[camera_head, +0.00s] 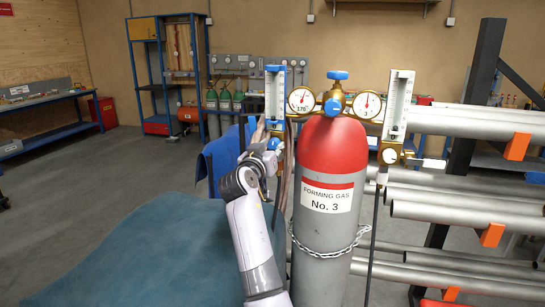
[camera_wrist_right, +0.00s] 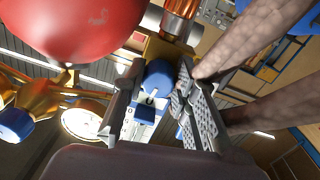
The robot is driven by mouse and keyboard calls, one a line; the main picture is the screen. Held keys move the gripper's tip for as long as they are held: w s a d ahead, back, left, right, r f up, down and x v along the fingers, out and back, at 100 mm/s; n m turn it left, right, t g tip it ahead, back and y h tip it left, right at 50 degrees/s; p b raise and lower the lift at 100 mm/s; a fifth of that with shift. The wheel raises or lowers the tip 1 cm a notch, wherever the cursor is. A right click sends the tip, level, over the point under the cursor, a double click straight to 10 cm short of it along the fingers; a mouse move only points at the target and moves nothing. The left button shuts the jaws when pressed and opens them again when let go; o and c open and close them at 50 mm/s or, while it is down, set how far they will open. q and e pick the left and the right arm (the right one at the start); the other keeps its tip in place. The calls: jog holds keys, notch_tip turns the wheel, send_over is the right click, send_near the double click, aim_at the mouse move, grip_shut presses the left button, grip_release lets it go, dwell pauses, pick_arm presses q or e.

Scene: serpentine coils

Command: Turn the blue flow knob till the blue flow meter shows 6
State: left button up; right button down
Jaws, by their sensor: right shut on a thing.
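The blue flow meter (camera_head: 275,95) is an upright clear tube with blue ends, left of the gas cylinder's regulator. Its reading is too small to make out. The blue flow knob (camera_wrist_right: 158,80) shows between the fingers of my right gripper in the wrist view. My right gripper (camera_head: 272,146) is at the bottom of the blue meter in the head view, shut on the knob, which its fingers partly hide. The wrist view also shows the gripper's two fingers (camera_wrist_right: 160,105) on either side of the knob. My left gripper is not in view.
The red-topped grey cylinder (camera_head: 330,230) stands right beside my right arm, chained. Two round gauges (camera_head: 301,100) and a white flow meter (camera_head: 397,105) sit on its regulator. Brown hoses (camera_wrist_right: 265,60) pass close to the gripper. Pipe racks (camera_head: 465,210) fill the right.

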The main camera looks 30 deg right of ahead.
jog(key=m+b, duration=0.2)
jog(key=b, duration=0.1)
jog(key=m+b, duration=0.2)
jog(key=b, duration=0.2)
jog(key=shift+w+a+f+m+b, duration=0.1)
jog(key=shift+f+m+b, duration=0.05)
jog(key=shift+m+b, duration=0.2)
jog(key=shift+r+m+b, duration=0.25)
jog(key=shift+m+b, duration=0.95)
jog(key=shift+m, duration=0.25)
jog(key=c, duration=1.3)
grip_release()
